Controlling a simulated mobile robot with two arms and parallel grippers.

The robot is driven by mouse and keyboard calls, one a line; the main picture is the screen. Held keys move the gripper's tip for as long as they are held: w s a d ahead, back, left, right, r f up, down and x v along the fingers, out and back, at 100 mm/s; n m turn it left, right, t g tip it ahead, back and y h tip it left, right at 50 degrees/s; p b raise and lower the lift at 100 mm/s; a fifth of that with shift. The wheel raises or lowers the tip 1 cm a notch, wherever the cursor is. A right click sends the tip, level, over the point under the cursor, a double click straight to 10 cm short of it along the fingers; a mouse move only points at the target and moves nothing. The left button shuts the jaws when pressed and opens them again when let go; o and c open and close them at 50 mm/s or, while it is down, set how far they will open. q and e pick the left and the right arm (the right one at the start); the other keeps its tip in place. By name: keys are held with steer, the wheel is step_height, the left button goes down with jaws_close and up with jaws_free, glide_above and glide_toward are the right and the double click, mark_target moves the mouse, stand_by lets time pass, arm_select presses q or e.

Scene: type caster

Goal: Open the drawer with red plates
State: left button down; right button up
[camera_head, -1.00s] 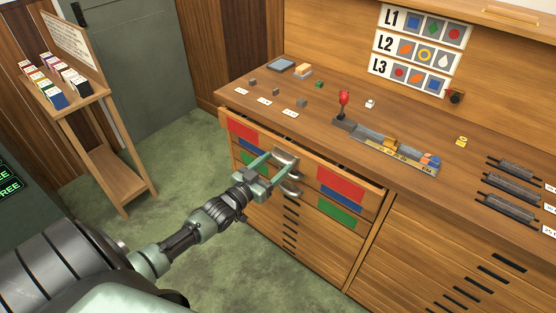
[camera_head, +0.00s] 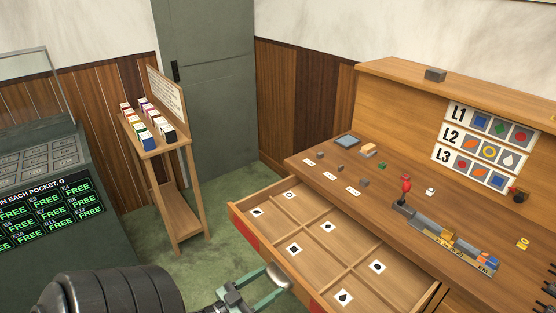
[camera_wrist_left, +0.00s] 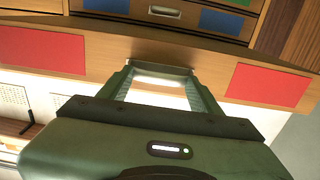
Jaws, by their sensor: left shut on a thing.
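The drawer with red plates (camera_head: 270,244) is pulled well out from the bench in the head view. Its inside is divided into several wooden compartments with small white cards bearing black shapes. Red plates show on its front in the left wrist view, one at left (camera_wrist_left: 40,50) and one at right (camera_wrist_left: 268,86). My left gripper (camera_head: 268,284) is shut on the drawer's metal handle (camera_head: 279,276), at the middle of its front. In the left wrist view the handle (camera_wrist_left: 162,70) sits between the two fingers. My right gripper is not in view.
The bench top (camera_head: 315,185) carries small blocks, white labels and a red-knobbed tool (camera_head: 405,187). A wooden stand (camera_head: 165,150) with coloured cards is at left, beside a dark case (camera_head: 45,205). Green floor lies between stand and drawer.

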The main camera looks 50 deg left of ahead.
arm_select(q)
steer(key=shift+s, duration=0.3)
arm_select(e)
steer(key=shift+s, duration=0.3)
arm_select(q)
steer(key=shift+c, duration=2.4)
jaws_free()
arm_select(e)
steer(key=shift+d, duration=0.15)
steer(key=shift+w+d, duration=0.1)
